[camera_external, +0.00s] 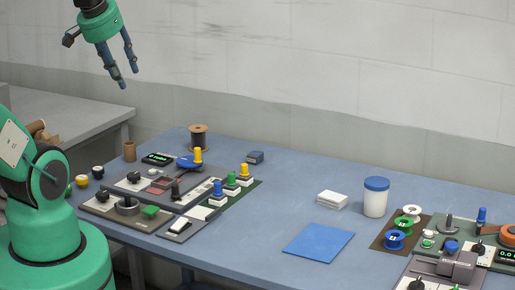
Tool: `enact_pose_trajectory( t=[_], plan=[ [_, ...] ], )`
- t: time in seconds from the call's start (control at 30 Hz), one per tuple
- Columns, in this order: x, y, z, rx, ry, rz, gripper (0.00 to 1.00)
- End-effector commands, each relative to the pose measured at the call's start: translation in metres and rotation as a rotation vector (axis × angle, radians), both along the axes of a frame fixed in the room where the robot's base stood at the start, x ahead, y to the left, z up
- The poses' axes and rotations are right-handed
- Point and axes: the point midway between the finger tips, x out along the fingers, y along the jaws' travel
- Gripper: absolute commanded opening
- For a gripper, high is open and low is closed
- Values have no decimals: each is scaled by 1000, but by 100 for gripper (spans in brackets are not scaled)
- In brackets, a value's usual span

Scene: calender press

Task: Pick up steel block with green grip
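The steel block with the green grip (231,183) stands upright on the blue table, on a dark green strip. It sits between a block with a blue grip (217,191) and a block with a yellow grip (244,172). Its base is small and pale. My gripper (129,79) is high at the upper left, well above the table and away from the block. Its two dark fingers point down and are apart, with nothing between them.
A blue sheet (318,243), white stack (332,200) and blue-lidded jar (375,197) lie to the right. The table between is clear.

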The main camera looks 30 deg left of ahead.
Motion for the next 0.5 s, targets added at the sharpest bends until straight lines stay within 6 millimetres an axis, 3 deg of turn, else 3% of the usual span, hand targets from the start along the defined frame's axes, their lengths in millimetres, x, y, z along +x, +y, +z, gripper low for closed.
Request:
enact_pose_trajectory(
  t=[0.27, 0.5],
  plan=[
    [60, -6, 3, -23, 72, 37, 38],
    [121, -15, -8, -43, 140, 76, 38]
  ],
)
